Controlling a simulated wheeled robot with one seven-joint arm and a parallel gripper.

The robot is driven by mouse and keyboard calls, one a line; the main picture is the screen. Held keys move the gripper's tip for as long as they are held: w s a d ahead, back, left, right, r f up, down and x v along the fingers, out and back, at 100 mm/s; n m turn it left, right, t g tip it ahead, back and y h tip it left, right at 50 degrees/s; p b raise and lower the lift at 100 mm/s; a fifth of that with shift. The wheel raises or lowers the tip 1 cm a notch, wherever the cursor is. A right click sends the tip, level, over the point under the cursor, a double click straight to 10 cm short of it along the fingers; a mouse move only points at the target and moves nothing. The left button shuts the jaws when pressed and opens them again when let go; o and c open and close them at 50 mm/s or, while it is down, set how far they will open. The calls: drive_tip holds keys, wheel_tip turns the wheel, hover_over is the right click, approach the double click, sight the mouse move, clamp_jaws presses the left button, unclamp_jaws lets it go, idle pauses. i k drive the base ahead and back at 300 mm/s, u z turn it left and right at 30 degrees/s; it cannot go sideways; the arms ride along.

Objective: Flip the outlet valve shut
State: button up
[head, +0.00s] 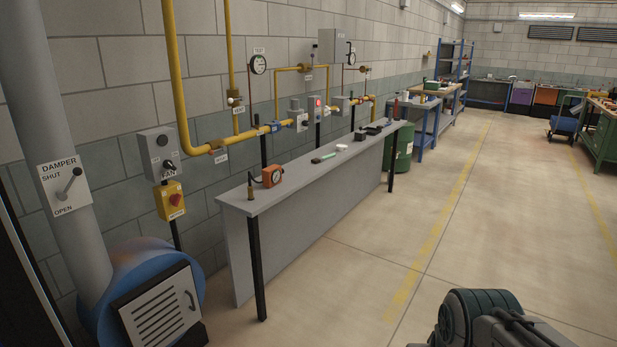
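A yellow gas pipe (240,135) runs along the block wall behind a narrow grey bench. A blue-handled valve (271,128) sits on it left of a grey boxy fitting (298,116). Farther right, a small red-and-blue part (359,100) sits on the pipe beyond another grey fitting (341,106). The labels are too small to read, so I cannot tell which is the outlet valve or how its lever stands. Part of my arm shows at the bottom right, well away from the pipe. My gripper is not in view.
The grey bench (290,180) stands between the open floor and the pipe, holding an orange gauge (272,176) and small tools. A blue blower with a damper lever (70,185) is at left. A green drum (399,150) stands past the bench. The floor (400,230) is clear.

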sight(211, 152)
drive_tip(key=u, duration=0.5)
drive_tip(key=i, duration=1.15)
drive_tip(key=u, duration=0.95)
drive_tip(key=i, duration=1.45)
drive_tip(key=z, duration=0.5)
drive_tip(key=i, duration=0.8)
drive_tip(key=z, duration=0.4)
